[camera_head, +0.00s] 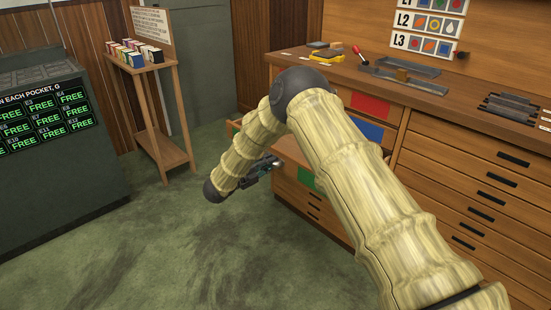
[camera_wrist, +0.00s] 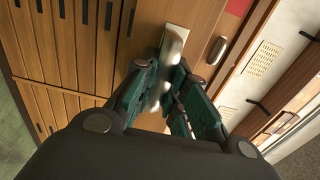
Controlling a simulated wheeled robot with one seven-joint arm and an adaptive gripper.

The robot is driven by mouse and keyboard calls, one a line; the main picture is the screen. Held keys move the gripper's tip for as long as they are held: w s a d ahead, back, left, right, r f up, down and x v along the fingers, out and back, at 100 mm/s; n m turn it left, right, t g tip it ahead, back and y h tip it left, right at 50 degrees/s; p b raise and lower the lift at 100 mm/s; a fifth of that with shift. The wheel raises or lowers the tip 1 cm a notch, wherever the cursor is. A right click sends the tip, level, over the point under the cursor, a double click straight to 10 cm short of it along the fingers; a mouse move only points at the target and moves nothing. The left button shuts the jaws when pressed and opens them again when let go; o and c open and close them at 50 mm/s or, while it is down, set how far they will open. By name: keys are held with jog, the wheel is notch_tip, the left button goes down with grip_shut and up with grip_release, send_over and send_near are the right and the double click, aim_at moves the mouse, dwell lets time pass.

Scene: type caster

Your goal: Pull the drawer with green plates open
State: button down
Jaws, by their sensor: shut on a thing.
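The drawer with the green plate (camera_head: 306,177) stands partly out from the wooden cabinet; its front sits forward of the drawers above it. My gripper (camera_head: 264,168) is at this drawer's front, left of the green plate and partly hidden behind my arm. In the wrist view my gripper (camera_wrist: 168,95) has both fingers closed around a pale metal handle (camera_wrist: 170,50). The drawer's open inside (camera_wrist: 233,88) shows to the right of its front edge, with a pale perforated piece (camera_wrist: 263,60) in it.
Drawers with a red plate (camera_head: 370,104) and a blue plate (camera_head: 368,130) are above. Trays and tools lie on the cabinet top. A small wooden stand (camera_head: 160,150) and a dark console (camera_head: 60,180) are at the left. The green floor (camera_head: 150,250) before the drawer is clear.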

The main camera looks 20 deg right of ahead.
jog(key=shift+v, duration=0.85)
jog(key=shift+f, duration=0.1)
jog(key=c, duration=1.4)
grip_release()
jog(key=v, duration=1.2)
